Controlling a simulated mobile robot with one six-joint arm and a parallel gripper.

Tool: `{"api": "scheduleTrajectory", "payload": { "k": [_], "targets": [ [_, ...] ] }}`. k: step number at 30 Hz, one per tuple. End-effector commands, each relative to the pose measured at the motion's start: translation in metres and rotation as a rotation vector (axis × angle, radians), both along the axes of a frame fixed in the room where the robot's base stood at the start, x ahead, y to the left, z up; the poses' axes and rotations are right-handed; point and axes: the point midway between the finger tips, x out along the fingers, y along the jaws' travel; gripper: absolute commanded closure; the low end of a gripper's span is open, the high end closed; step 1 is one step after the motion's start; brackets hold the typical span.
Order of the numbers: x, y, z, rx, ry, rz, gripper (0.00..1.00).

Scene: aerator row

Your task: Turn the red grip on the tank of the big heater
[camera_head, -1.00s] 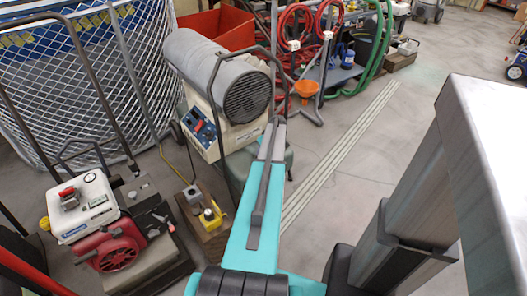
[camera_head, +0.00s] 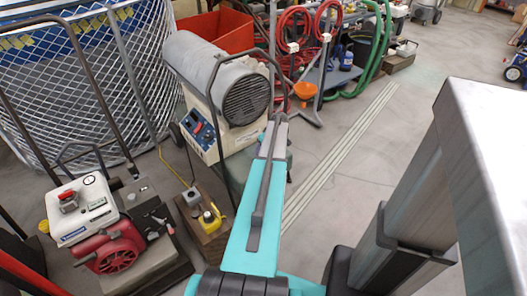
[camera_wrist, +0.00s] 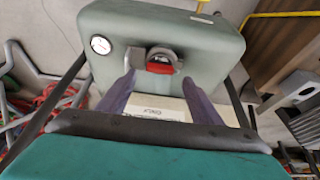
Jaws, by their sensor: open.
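The big heater (camera_head: 240,90) has a grey barrel over a cream body and stands in the middle of the head view. Its grey-green tank (camera_wrist: 210,42) fills the upper part of the wrist view. The gripper appears short of the grip, but contact cannot be told. In the head view, my arm hides most of the tank.
A red and white engine unit (camera_head: 95,225) stands at lower left. A red bin (camera_head: 215,32) and an orange funnel (camera_head: 305,90) are behind.

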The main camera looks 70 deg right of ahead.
Motion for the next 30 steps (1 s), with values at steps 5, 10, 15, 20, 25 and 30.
{"api": "scheduleTrajectory", "payload": {
  "k": [5, 10, 15, 20, 25, 30],
  "targets": [
    [-0.009, 0.008, 0.030, -0.002, 0.000, 0.001, 0.41],
    [-0.018, 0.013, 0.055, -0.002, -0.001, 0.001, 0.41],
    [-0.025, 0.017, 0.077, -0.003, -0.002, 0.001, 0.41],
    [-0.029, 0.019, 0.087, -0.002, -0.001, 0.001, 0.41],
    [-0.029, 0.019, 0.091, -0.001, -0.001, 0.001, 0.41],
    [-0.029, 0.019, 0.090, -0.001, -0.001, 0.001, 0.41]
  ]
}}
